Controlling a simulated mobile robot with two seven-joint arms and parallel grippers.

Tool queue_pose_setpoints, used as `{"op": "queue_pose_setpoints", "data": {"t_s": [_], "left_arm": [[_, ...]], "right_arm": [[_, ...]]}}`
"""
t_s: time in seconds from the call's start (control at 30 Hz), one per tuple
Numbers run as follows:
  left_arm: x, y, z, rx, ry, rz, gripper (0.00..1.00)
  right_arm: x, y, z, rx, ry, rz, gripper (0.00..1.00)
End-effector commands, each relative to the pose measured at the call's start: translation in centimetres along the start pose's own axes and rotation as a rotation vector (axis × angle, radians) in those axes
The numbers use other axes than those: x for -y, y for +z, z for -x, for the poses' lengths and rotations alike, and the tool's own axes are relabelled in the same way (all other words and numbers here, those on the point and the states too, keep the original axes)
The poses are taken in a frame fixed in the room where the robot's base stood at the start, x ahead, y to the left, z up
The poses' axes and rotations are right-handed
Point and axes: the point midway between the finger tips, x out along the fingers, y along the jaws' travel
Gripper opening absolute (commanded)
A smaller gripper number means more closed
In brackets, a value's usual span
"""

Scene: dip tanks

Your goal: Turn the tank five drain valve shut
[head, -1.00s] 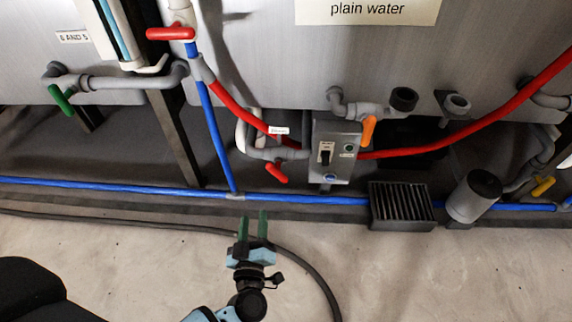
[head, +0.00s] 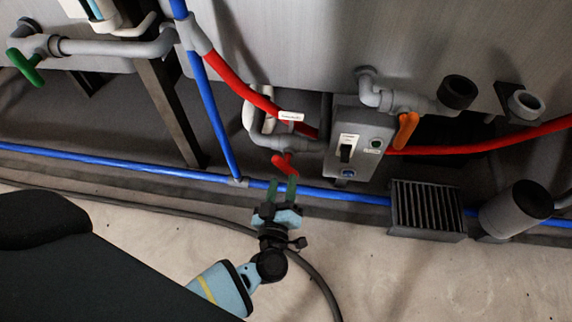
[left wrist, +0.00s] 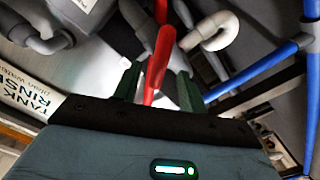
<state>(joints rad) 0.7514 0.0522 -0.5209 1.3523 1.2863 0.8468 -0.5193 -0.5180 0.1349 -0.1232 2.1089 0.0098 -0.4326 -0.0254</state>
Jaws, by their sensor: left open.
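A small valve with a red lever (head: 284,166) sits on a grey pipe below the steel tank, left of the switch box; its lever slants down to the right. I cannot read which tank it belongs to. My left gripper (head: 281,190) has open green fingers pointing up at the lever's lower end. In the left wrist view the red lever (left wrist: 157,65) runs between the two fingers (left wrist: 157,85); I cannot tell whether either touches it. A valve with an orange lever (head: 405,131) is right of the box. My right gripper is not in view.
A grey switch box (head: 359,143) stands close right of the red lever. A blue pipe (head: 340,195) runs behind my gripper along the floor. A ribbed black block (head: 428,207) and grey cylinder (head: 512,212) stand farther right. A green-levered valve (head: 25,67) is at upper left.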

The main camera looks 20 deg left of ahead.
Motion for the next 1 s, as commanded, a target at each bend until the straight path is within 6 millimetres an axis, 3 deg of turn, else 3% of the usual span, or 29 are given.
{"op": "queue_pose_setpoints", "data": {"t_s": [0.33,0.77,1.0], "left_arm": [[0.1,0.0,-4.9,-0.002,0.001,-0.002,0.42],[0.1,0.0,-5.8,0.000,-0.001,-0.002,0.42],[0.1,0.0,-5.8,0.000,-0.001,-0.002,0.10]], "right_arm": [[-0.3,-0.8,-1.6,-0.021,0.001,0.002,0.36],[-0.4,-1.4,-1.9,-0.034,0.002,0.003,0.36],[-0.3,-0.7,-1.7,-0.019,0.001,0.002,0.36]]}}
